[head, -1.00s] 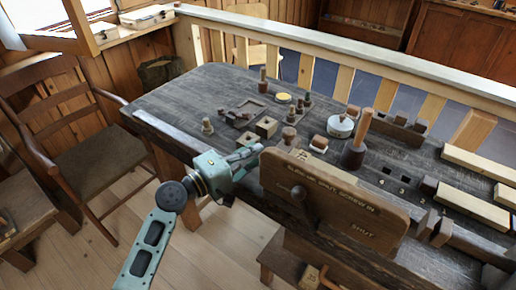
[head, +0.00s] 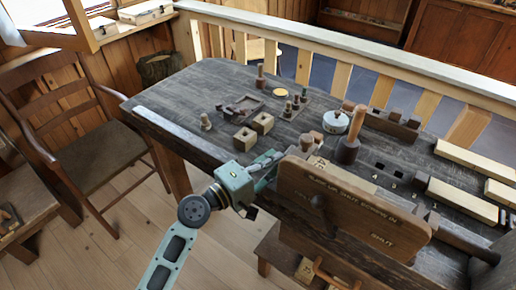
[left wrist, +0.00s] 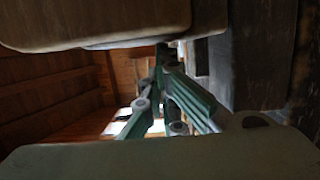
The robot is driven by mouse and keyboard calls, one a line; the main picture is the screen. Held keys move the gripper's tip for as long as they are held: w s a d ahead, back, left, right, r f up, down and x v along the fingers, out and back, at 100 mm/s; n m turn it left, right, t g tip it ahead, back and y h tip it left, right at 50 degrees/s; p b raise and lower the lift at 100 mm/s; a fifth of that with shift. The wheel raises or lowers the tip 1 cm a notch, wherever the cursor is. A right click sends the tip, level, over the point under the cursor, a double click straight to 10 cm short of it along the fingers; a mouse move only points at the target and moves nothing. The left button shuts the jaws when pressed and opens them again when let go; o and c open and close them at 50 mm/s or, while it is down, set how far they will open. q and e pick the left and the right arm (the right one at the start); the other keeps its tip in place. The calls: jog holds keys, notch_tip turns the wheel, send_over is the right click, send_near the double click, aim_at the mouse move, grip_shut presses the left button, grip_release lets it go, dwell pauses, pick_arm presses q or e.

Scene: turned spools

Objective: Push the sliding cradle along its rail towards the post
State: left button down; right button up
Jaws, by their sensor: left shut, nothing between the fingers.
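My left gripper (head: 272,162) is in the head view at the near edge of the bench, its fingers together and empty. It lies by the left end of a large upright wooden board (head: 350,205) with lettering and a knob. In the left wrist view its green fingers (left wrist: 188,108) are seen close up. A brown block (head: 306,143) stands just behind the board's left end, partly hidden. I cannot tell for sure which part is the sliding cradle, or which are its rail and post. Contact between fingers and board or block is unclear. My right gripper is out of view.
The dark bench (head: 190,100) also carries small square blocks (head: 262,122), a mallet (head: 349,145), a white lidded pot (head: 336,121), a dark rack (head: 392,125) and long pale bars (head: 465,201). The bench's left end is mostly clear. A chair (head: 95,150) stands at left.

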pick_arm(q)
jog(key=s+d, duration=0.1)
jog(key=d, duration=0.1)
jog(key=s+d+p, duration=0.1)
jog(key=s+d, duration=0.2)
jog(key=d, duration=0.1)
jog(key=shift+s+d+r, duration=0.1)
jog(key=shift+s+d, duration=0.05)
jog(key=shift+s, duration=0.1)
jog(key=shift+s+d+p, duration=0.3)
jog(key=shift+s+d, duration=0.05)
jog(key=shift+d, duration=0.1)
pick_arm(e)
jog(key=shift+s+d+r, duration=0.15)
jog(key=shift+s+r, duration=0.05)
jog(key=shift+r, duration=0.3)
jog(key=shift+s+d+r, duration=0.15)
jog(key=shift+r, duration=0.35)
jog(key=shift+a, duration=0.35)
